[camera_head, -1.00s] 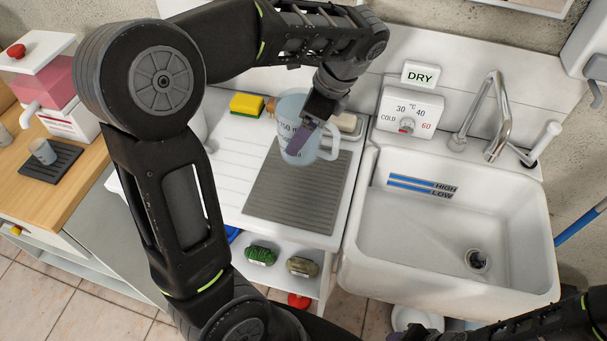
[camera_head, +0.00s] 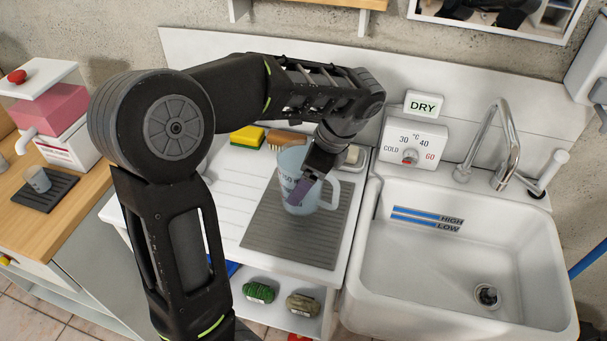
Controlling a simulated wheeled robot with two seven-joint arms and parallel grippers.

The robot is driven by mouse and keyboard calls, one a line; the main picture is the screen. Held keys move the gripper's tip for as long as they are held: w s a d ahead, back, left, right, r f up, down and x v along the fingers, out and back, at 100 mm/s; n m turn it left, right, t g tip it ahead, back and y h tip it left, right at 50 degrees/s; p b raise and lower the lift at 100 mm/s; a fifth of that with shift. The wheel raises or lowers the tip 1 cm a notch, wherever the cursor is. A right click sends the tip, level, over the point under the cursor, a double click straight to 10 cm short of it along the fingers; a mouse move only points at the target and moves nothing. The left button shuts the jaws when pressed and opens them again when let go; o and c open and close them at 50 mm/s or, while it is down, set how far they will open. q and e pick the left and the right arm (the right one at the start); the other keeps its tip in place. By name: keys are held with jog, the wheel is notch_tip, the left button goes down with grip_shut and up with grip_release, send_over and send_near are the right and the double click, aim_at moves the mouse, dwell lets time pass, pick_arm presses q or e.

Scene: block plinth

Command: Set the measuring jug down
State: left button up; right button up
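The measuring jug (camera_head: 291,165) is a translucent pale blue jug with dark markings and a handle on its right side. It is upright over the back part of the grey ribbed mat (camera_head: 283,243) on the white drainboard. I cannot tell for sure whether its base touches the mat. My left gripper (camera_head: 301,191) reaches down from the upper right and is shut on the jug by its wall, next to the handle. One purple-grey finger shows across the jug; the other is hidden. My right gripper is out of view.
The white sink (camera_head: 455,290) with its tap (camera_head: 507,140) is right of the drainboard. A sponge (camera_head: 247,137) and a brush (camera_head: 287,139) lie behind the jug. The mat's front part is clear.

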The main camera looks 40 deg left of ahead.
pick_arm(q)
jog(key=shift+f, duration=1.85)
jog(key=shift+f, duration=0.1)
jog(key=o, duration=2)
